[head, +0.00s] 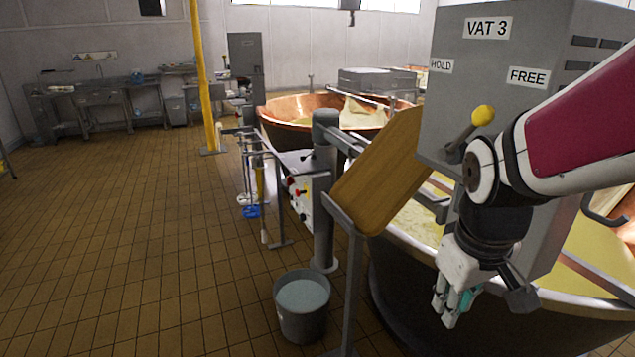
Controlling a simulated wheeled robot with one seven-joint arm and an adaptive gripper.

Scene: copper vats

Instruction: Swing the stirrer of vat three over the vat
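The grey cabinet (560,60) labelled VAT 3 stands over the near vat (400,295), at the right. A lever with a yellow knob (483,115) on its front leans up and right, below the FREE label (528,77); the HOLD label (440,66) is further left. Pale yellow liquid (418,222) shows in the vat. I cannot clearly make out the stirrer; the cabinet and my arm hide much of the vat. My gripper (455,303) points down in front of the vat's near wall, below the lever and apart from it. Its finger gap is unclear.
A tilted wooden board (385,175) stands left of the cabinet beside a grey post (322,190). A grey bucket (302,305) stands on the floor. Another copper vat (290,120) is behind. The tiled floor (130,240) at left is clear.

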